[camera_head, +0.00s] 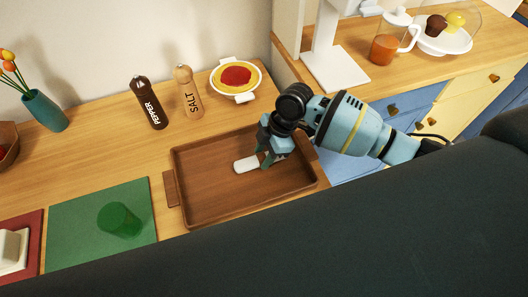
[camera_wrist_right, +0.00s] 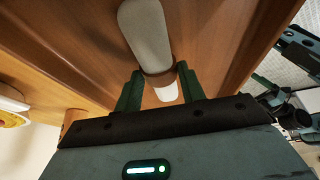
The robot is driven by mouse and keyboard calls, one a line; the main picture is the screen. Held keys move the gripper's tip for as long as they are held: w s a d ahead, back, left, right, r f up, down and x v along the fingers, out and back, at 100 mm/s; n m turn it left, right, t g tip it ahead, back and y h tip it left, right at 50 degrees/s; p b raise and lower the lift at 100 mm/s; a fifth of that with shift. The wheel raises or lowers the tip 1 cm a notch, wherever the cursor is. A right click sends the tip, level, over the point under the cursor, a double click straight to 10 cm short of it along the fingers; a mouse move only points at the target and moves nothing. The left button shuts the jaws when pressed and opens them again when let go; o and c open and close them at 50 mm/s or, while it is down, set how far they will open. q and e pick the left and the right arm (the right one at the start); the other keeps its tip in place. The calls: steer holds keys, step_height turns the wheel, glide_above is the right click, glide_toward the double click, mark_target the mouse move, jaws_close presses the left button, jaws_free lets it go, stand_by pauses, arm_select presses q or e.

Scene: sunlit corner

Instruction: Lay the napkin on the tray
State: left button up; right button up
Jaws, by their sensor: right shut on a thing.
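The napkin (camera_head: 246,164) is a white roll inside the outline of the brown wooden tray (camera_head: 186,216), right of its middle. The right wrist view shows the white roll (camera_wrist_right: 148,35) with a brown band around it between my green fingers. My right gripper (camera_head: 266,160) is shut on the napkin at this band, pointing down over the tray. The fingers hide part of the roll. I cannot tell whether the napkin touches the tray floor or hangs just above it. My left gripper is not in view.
Behind the tray stand a pepper mill (camera_head: 149,103), a salt mill (camera_head: 187,92) and a white dish with red-topped food (camera_head: 236,78). The tray's left half is clear.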

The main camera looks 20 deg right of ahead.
steer(key=shift+f, duration=0.3)
steer(key=o, duration=1)
steer(key=shift+c, duration=0.2)
steer(key=shift+r, duration=0.2)
steer(key=shift+r, duration=0.35)
steer(key=v, duration=1.1)
steer(key=shift+d+r+p, duration=0.2)
steer(key=shift+r+p, duration=0.05)
steer(key=shift+p, duration=0.1)
